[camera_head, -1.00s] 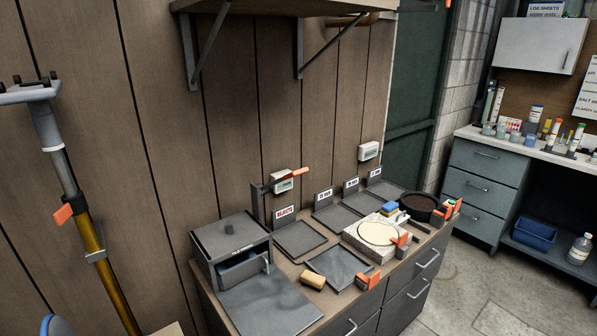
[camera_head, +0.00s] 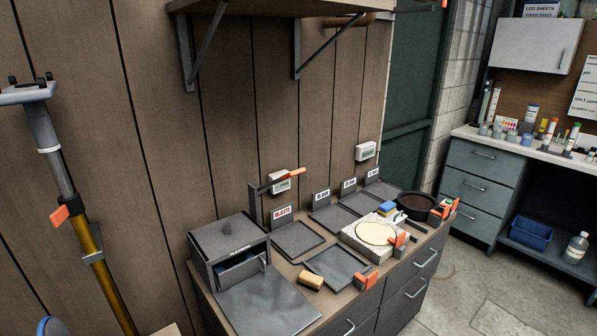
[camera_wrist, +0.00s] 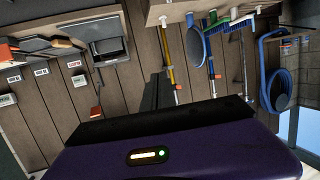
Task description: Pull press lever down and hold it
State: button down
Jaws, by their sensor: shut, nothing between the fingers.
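The lever has an orange grip (camera_head: 291,174) and a dark post (camera_head: 255,202). It stands at the back of the bench, right of a grey box press (camera_head: 230,240). Its arm points right and slightly up. In the upside-down wrist view, the lever's orange grip (camera_wrist: 96,112) shows left of centre, near the box (camera_wrist: 108,48). My gripper (camera_wrist: 158,78) shows there as dark fingers, shut and empty, apart from the lever. The head view does not show my gripper.
A shelf (camera_head: 270,5) overhangs the wall. A yellow pole (camera_head: 95,250) stands at left. Floor (camera_head: 480,290) is clear at right.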

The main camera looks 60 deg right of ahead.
jog(key=w+d+r+m+t+h, duration=0.2)
jog(key=w+d+r, duration=0.55)
jog(key=w, duration=0.55)
jog(key=w+d+r+m+t+h, duration=0.25)
jog(key=w+d+r, duration=0.35)
jog(key=w+d, duration=0.45)
jog(key=w+d+r+m+t+h, duration=0.1)
jog(key=w+d+r+m+h, duration=0.15)
jog(key=w+d+r, duration=0.8)
jog(key=w+d+r+n+g+y+b, duration=0.1)
jog(key=w+d+r+n+g+y, duration=0.25)
jog(key=w+d+r, duration=0.85)
jog(key=s+d+f+g+y, duration=0.1)
jog(key=s+f+g, duration=0.5)
jog(key=s+g, duration=0.2)
jog(key=shift+s+d+g, duration=0.15)
jog(key=shift+s+g, duration=0.05)
jog(key=shift+g, duration=0.3)
